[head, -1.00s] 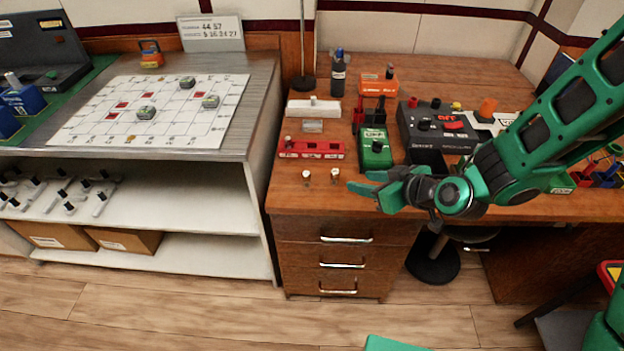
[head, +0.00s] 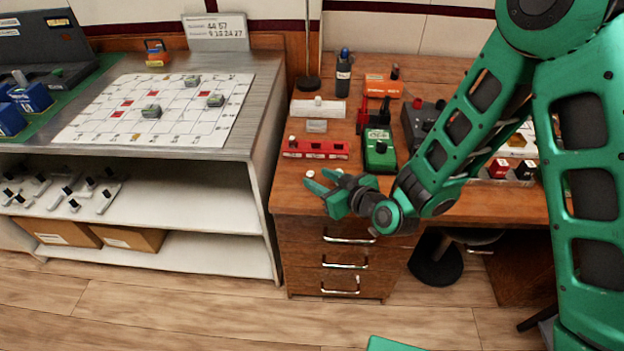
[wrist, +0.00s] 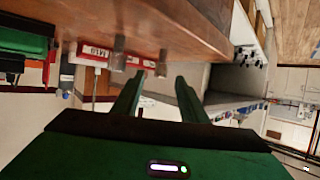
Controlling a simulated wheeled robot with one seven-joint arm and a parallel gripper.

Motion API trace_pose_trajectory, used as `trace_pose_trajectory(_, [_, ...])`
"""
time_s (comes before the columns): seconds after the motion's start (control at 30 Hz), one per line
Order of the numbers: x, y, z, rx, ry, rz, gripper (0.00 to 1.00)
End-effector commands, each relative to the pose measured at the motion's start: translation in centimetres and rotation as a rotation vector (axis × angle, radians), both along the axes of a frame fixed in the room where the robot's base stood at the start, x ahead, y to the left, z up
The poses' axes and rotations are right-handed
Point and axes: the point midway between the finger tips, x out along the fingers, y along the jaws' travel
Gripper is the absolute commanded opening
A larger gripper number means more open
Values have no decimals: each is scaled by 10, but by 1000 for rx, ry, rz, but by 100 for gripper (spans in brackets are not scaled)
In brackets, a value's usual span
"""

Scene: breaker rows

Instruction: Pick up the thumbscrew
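Two small pale thumbscrews stood near the front edge of the wooden desk. In the head view one thumbscrew (head: 310,174) shows just beyond my fingertips; the other is at least partly hidden by my gripper. In the wrist view a nearer grey thumbscrew (wrist: 119,45) and a farther thumbscrew (wrist: 162,62) stick out from the desk surface. My gripper (head: 316,179) is at the desk's front edge, fingers pointing left. In the wrist view my gripper (wrist: 159,76) is open and empty, with the farther thumbscrew ahead of the gap between the fingers.
The wooden desk (head: 285,196) holds a red strip (head: 315,149), a green box (head: 379,150), an orange device (head: 383,86) and a dark bottle (head: 343,75) behind the thumbscrews. A grey-topped shelf unit (head: 262,90) with a white grid board stands to the left.

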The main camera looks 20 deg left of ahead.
Motion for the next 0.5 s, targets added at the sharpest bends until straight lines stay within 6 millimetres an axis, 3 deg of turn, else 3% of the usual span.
trace_pose_trajectory(0.3, [23,31,-14,0,-1,1,39])
trace_pose_trajectory(0.5, [28,37,-18,1,1,0,39])
